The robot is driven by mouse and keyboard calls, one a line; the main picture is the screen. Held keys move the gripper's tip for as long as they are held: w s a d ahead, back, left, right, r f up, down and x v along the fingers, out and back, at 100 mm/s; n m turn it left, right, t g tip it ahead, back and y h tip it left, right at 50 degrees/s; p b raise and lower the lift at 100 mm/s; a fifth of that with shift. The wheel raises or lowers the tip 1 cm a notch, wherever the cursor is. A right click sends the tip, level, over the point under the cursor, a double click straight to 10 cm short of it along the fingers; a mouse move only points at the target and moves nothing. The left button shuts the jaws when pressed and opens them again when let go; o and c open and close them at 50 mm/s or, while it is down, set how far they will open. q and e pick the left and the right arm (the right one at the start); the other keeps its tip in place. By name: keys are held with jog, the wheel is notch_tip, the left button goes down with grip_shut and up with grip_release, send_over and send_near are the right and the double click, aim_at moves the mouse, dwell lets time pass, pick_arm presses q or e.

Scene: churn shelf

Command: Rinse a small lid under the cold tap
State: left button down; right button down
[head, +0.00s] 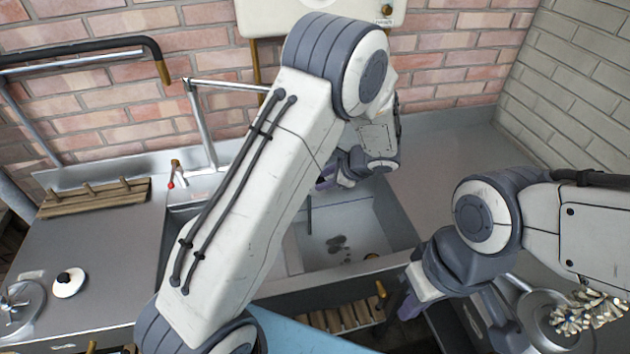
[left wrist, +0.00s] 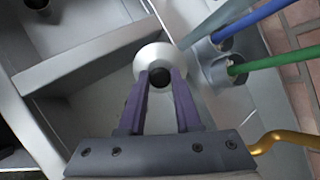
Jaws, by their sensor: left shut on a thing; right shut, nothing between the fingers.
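My left gripper (head: 328,183) is over the sink (head: 388,218), partly hidden behind its own arm in the head view. In the left wrist view its purple fingers (left wrist: 159,92) are shut on a small pale round lid (left wrist: 147,60) by its dark knob (left wrist: 160,76). The held lid is hidden in the head view. A bent metal pipe (head: 232,86) reaches over the sink's back. A small tap with a red knob (head: 171,185) stands behind the sink's left side. No water stream shows. My right gripper (head: 407,306) is shut and empty in front of the sink's right side.
Another white lid with a dark knob (head: 68,283) lies on the left counter, near a wooden rack (head: 95,197). A blue rod (left wrist: 250,20) and a green rod (left wrist: 275,62) show beside the held lid. The right counter (head: 450,160) is clear behind my right arm.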

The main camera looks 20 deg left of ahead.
pick_arm(q)
jog(key=s+d+r+p, duration=0.1)
jog(key=s+d+r, duration=0.3)
jog(key=s, duration=0.2)
jog(key=shift+s+d+p, duration=0.3)
jog(key=shift+s+p, duration=0.1)
dwell(0.3)
dwell(0.9)
